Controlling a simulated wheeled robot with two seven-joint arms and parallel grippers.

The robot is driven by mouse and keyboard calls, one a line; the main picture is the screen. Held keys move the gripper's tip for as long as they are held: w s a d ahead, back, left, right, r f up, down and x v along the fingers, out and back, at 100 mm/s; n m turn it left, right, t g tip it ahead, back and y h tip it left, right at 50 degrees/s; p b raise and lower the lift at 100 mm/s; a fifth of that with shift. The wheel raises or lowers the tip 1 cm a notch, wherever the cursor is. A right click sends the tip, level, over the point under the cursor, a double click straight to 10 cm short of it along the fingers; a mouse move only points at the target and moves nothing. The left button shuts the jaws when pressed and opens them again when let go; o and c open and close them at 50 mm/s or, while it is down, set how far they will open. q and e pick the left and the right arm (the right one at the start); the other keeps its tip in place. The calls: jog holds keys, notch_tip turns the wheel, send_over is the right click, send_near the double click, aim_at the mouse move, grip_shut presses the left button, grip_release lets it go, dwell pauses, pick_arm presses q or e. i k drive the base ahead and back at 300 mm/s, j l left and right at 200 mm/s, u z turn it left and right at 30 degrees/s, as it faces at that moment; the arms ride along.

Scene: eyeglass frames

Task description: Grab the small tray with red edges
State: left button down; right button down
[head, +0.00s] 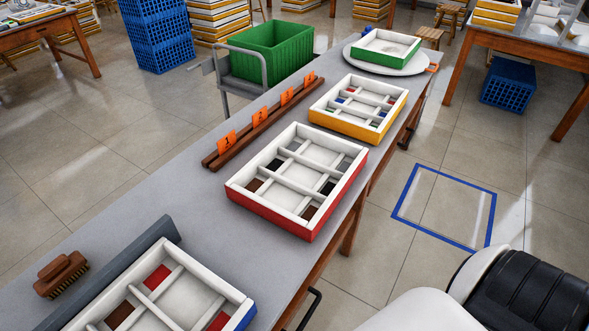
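The tray with red edges (272,211) sits on the long grey table, near the middle of the head view. It has white inner walls and dividers, with brown, black and grey pieces in some compartments. Its outer sides are red on the near long side and right end. Neither of my grippers is in view. A white and black part at the bottom right looks like part of my own body.
A yellow-edged tray (340,122) stands behind it, and a green-edged tray (385,57) on a white round plate (352,60). A blue-edged tray (243,317) is in front, by a grey bar (130,270) and brush (62,274). A brown rail with orange number cards (260,117) runs behind.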

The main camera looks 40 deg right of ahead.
aim_at(301, 173)
jog(key=u, duration=0.2)
jog(key=l+u, duration=0.45)
jog(key=k+l+u, duration=0.1)
jog(key=l+u, duration=0.3)
jog(key=l, duration=0.1)
